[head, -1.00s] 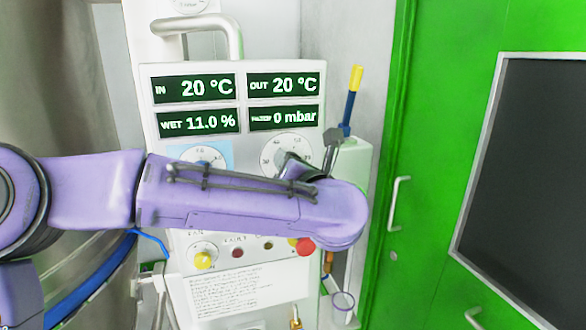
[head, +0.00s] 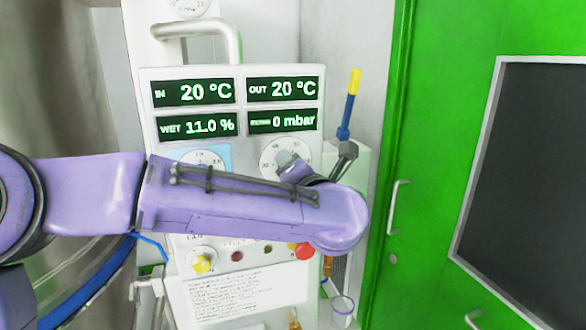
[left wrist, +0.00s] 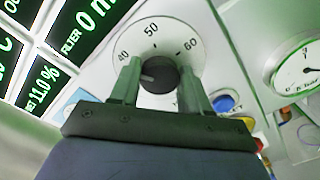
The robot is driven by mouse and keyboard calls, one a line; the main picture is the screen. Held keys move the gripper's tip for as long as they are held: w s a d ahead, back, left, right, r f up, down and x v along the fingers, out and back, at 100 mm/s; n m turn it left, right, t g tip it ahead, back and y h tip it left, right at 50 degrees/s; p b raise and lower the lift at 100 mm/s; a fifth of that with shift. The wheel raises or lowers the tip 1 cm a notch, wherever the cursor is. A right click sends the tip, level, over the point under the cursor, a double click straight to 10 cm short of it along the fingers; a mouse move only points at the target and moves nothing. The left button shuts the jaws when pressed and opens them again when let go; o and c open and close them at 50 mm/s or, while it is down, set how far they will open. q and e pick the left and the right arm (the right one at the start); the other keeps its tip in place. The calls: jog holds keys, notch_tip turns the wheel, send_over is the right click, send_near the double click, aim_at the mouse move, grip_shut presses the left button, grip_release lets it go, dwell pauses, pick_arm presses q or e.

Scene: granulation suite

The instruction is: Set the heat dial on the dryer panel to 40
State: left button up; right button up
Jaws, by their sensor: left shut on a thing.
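The heat dial (head: 272,150) is a white round scale on the dryer panel (head: 240,92), partly hidden behind my left arm in the head view. In the left wrist view its scale (left wrist: 152,38) shows 40, 50 and 60 around a dark round knob (left wrist: 158,78). A pale mark on the knob faces left, toward the left finger and the 40 side; its exact reading is unclear. My left gripper (left wrist: 158,72) is shut on the knob, one finger on each side. It also shows in the head view (head: 289,164). My right gripper is not in view.
Displays above the dial read IN 20 °C, OUT 20 °C, WET 11.0 % and 0 mbar. A second dial (head: 201,157) is to the left.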

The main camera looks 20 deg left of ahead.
pick_arm(q)
jog(key=shift+f, duration=0.1)
jog(key=o, duration=1.1)
jog(key=shift+a, duration=0.1)
jog(key=shift+c, duration=0.2)
jog(key=b+v, duration=0.4)
jog(key=v, duration=0.6)
jog(key=shift+s, duration=0.2)
